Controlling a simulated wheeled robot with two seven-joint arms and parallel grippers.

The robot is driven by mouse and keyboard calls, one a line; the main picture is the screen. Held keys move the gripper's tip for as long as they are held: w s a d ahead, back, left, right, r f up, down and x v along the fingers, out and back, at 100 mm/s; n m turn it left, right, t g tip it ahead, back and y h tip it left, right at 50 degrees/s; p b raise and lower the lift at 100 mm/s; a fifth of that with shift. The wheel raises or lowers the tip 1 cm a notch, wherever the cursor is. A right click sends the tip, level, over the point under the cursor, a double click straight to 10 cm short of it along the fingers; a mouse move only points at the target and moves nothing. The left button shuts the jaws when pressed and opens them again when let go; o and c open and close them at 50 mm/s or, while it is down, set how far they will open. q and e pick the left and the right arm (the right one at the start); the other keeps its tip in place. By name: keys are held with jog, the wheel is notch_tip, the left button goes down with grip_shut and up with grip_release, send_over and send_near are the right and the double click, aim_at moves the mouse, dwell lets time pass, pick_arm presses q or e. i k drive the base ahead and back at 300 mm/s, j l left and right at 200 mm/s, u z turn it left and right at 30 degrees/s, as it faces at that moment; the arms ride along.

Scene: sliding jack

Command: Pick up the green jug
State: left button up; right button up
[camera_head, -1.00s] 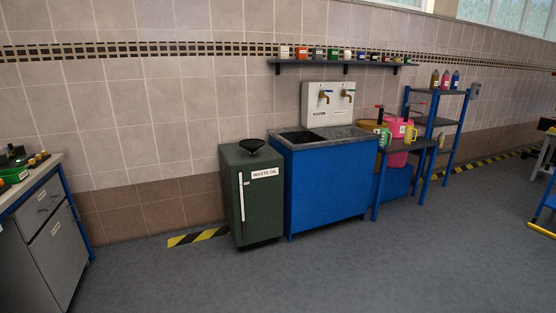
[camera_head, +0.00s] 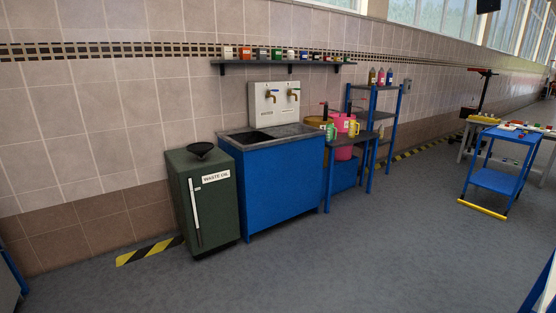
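The green jug (camera_head: 330,130) is small in the head view and stands on a dark-topped table with blue legs (camera_head: 350,141), right of the sink cabinet. A yellow jug (camera_head: 353,128) stands to its right on the same table. A pink container (camera_head: 342,120) and a brownish-yellow container (camera_head: 315,122) are close behind the green jug. Neither of my grippers shows in the view.
A blue sink cabinet (camera_head: 275,182) and a green waste oil cabinet (camera_head: 203,205) stand along the wall. A blue shelf rack (camera_head: 378,115) is right of the table. A blue trolley (camera_head: 494,180) stands at the right. The grey floor (camera_head: 380,245) in front is clear.

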aim_at(330, 127)
jog(key=z, duration=0.3)
jog(key=i, duration=2.75)
jog(key=l+z, duration=0.05)
jog(key=l, duration=0.1)
